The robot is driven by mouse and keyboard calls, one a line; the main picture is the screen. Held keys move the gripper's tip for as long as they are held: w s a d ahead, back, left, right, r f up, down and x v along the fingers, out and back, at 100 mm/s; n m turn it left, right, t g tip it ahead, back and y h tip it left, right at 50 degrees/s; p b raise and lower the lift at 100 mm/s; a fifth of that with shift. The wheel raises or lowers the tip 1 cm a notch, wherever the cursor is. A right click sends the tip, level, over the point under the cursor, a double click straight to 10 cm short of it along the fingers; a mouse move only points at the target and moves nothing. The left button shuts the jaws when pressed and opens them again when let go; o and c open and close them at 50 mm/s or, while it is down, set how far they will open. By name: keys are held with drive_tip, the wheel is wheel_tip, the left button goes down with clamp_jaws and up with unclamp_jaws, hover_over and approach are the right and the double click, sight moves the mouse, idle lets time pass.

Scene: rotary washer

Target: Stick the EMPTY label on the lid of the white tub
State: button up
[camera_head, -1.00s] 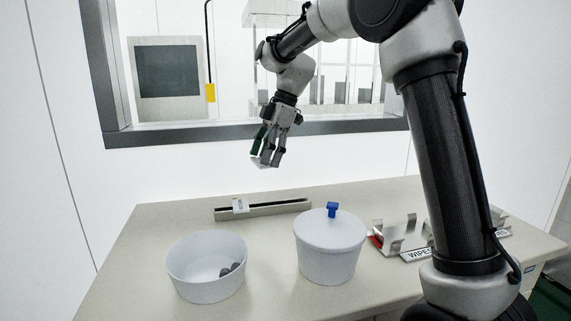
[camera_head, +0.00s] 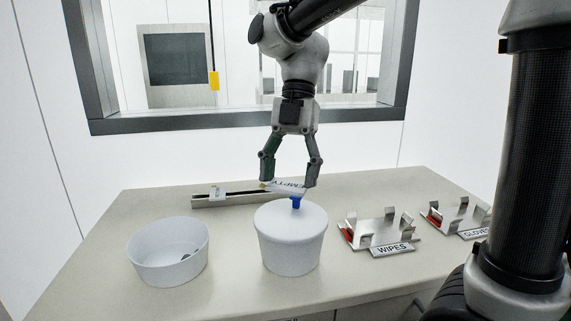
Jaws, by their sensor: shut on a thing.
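The EMPTY label (camera_head: 288,186) is a small white plate with dark lettering. My gripper (camera_head: 289,184) is shut on it, one finger at each end, and holds it level or nearly so. The white tub (camera_head: 291,253) stands on the table with its lid (camera_head: 272,218) on. A blue knob (camera_head: 296,203) rises from the lid. The label appears just above or behind the knob in the picture; I cannot tell whether they touch.
An open white bowl (camera_head: 150,264) with dark items inside stands left. A metal rail (camera_head: 245,200) with a small white piece (camera_head: 217,193) lies behind. Metal holders marked WIPES (camera_head: 392,249) and GLOVES (camera_head: 474,233) stand right. Bare table (camera_head: 100,283) shows at front left.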

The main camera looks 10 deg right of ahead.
sight(287, 224)
drive_tip(key=shift+f, duration=3.6)
drive_tip(key=shift+f, duration=0.25)
drive_tip(key=o, duration=0.8)
drive_tip(key=shift+r, duration=0.1)
